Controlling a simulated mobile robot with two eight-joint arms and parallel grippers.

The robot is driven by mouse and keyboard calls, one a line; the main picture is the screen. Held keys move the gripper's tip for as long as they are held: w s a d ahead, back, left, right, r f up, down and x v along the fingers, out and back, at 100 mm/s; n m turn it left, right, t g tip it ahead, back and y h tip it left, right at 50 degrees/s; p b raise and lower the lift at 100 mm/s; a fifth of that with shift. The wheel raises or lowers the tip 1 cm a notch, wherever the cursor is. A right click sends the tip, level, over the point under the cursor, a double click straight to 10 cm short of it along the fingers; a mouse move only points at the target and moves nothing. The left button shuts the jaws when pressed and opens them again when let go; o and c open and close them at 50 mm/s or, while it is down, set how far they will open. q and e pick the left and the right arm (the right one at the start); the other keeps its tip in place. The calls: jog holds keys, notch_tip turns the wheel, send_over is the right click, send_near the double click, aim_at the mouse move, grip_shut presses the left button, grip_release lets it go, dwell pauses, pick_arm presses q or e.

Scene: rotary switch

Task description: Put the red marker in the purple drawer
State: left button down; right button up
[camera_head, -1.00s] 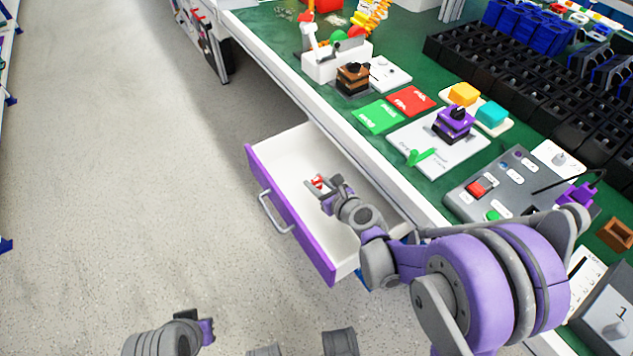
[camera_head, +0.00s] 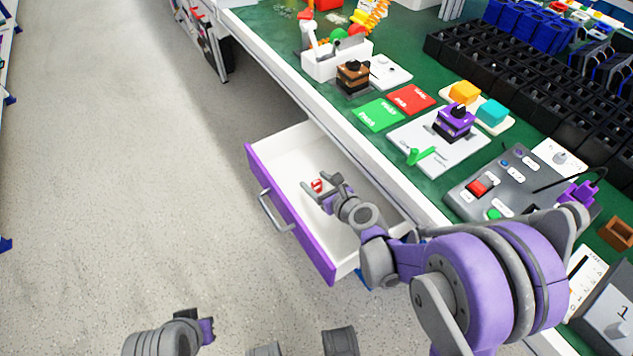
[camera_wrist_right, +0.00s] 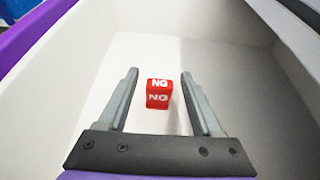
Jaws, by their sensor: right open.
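The purple drawer (camera_head: 291,216) is pulled out from the bench, with a white inside and a purple front. The red marker (camera_head: 317,185) is a small red block lettered "NG". It also shows in the right wrist view (camera_wrist_right: 158,97), inside the drawer, between and a little beyond my finger line, touching neither finger. My right gripper (camera_head: 322,185) is open over the drawer; its two spread fingers show in the right wrist view (camera_wrist_right: 160,95). I cannot tell if the marker rests on the drawer floor or is just above it. My left gripper (camera_head: 204,330) is low at the bottom left, its fingers unclear.
The green-topped bench (camera_head: 440,185) runs along the right. It holds a green card (camera_head: 376,115), a red card (camera_head: 409,99), a white plate with a purple rotary switch (camera_head: 454,122) and a grey control box (camera_head: 505,185). The floor at left is clear.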

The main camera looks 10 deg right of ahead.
jog(key=p+v, duration=0.1)
jog(key=v, duration=0.7)
jog(key=p+v, duration=0.1)
jog(key=v, duration=0.3)
jog(key=shift+r+p, duration=0.35)
dwell(0.6)
